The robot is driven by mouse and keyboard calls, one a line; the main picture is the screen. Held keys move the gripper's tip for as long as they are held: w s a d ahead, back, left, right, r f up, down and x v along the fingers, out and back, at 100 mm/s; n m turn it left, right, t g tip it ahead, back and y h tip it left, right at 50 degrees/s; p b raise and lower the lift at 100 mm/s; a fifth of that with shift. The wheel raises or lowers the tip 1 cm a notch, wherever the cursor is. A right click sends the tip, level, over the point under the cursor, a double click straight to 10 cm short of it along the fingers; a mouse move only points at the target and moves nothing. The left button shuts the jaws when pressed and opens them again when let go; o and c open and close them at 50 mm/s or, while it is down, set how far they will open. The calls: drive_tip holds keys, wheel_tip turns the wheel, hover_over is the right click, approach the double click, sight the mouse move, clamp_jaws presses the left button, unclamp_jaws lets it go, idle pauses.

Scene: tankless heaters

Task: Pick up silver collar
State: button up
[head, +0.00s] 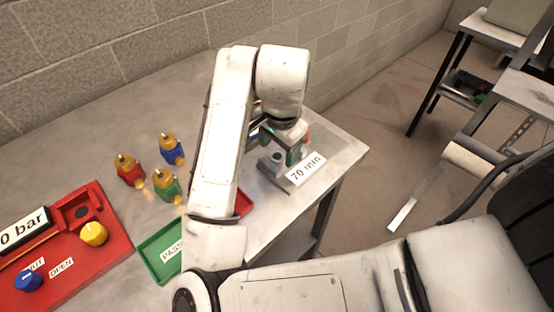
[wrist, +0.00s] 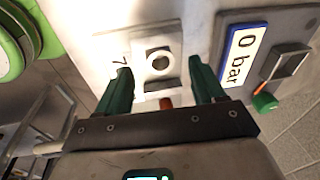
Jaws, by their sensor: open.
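In the wrist view a pale silver ring (wrist: 158,61), which looks like the silver collar, sits on a light square plate (wrist: 172,42) between my fingertips. My gripper (wrist: 160,68) is open, with one green finger on either side of the ring and nothing held. I cannot tell how far the fingertips are above it. In the head view my gripper (head: 281,147) points down over a grey fixture (head: 272,164) by the "70 mm" label (head: 307,169). The collar is not clear there, as the gripper and arm cover much of the spot.
On the table stand red (head: 130,172), blue (head: 172,151) and green (head: 166,187) brass-topped fittings. A red panel (head: 110,248) with knobs and a green tray (head: 152,258) lie to the left. The table's right edge is close to the fixture. A block wall stands behind.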

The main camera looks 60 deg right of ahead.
sight(277, 160)
drive_tip(key=shift+w+d+f, duration=0.15)
drive_tip(key=shift+f, duration=1.25)
drive_tip(key=shift+c, duration=0.2)
drive_tip(key=c, duration=1.2)
drive_tip(key=shift+r, duration=0.1)
